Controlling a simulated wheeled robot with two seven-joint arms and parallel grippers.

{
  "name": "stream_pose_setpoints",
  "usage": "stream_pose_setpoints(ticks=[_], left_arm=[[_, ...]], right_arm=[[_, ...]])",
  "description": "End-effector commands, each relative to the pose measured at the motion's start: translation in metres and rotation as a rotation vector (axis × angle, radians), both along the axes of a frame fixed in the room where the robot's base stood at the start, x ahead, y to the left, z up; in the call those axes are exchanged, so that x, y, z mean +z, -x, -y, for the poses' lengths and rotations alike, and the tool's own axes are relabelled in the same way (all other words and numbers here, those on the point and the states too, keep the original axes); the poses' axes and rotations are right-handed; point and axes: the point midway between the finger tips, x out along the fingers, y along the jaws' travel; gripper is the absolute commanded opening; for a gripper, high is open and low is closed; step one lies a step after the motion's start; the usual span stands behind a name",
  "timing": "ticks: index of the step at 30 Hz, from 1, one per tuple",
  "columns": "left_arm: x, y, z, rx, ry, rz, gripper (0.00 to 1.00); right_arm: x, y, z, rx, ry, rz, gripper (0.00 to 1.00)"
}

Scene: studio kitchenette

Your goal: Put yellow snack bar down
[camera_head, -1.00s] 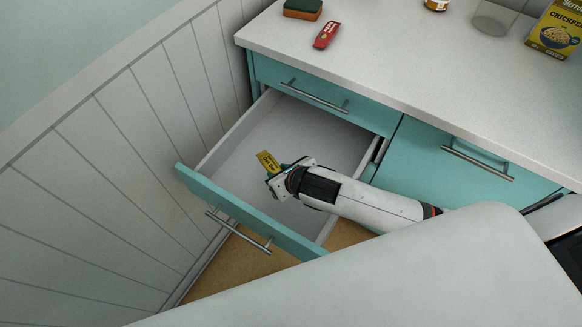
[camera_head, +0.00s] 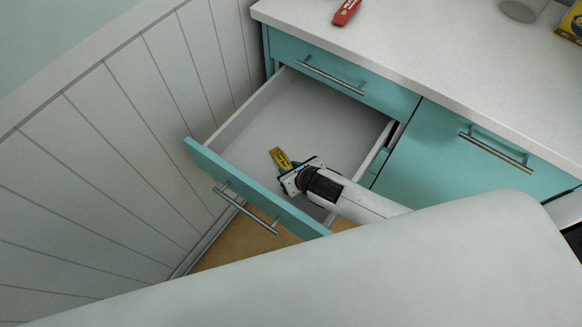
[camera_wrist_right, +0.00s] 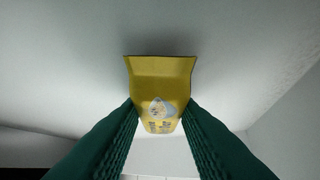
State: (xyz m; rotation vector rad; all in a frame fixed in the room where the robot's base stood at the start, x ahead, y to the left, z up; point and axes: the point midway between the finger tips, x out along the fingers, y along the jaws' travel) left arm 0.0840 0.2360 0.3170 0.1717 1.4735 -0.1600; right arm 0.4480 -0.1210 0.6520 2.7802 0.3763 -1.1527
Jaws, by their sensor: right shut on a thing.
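The yellow snack bar (camera_head: 281,158) is held in my right gripper (camera_head: 288,167), over the open teal drawer (camera_head: 305,107). In the right wrist view the bar (camera_wrist_right: 160,78) sits between the two green fingers (camera_wrist_right: 160,120), which are shut on it. Its far end stands out beyond the fingertips, close to the pale drawer surface. I cannot tell whether the bar touches the drawer bottom. The drawer looks otherwise empty. My left gripper is not in view.
A closed teal cabinet (camera_head: 440,155) stands right of the drawer. A panelled wall (camera_head: 110,130) is on the left. The drawer's back part is clear.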

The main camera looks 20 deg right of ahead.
Motion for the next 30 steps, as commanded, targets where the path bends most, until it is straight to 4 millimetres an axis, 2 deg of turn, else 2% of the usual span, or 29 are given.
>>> stream_pose_setpoints(ticks=[1, 4, 15, 20, 30], left_arm=[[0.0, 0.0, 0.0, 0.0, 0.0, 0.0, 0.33], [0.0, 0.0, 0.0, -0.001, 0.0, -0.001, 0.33], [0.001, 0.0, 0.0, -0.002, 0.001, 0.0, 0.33], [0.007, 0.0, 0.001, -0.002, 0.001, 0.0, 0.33], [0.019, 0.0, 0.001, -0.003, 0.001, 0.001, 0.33]], right_arm=[[0.0, 0.0, 0.0, 0.001, 0.001, 0.0, 0.34], [0.0, 0.0, 0.0, 0.0, 0.0, 0.0, 0.51], [0.005, 0.001, 0.001, 0.0, 0.0, 0.0, 0.51], [0.023, 0.018, 0.006, 0.002, 0.002, 0.001, 0.51], [0.072, 0.066, 0.018, 0.002, 0.002, 0.001, 0.51]])
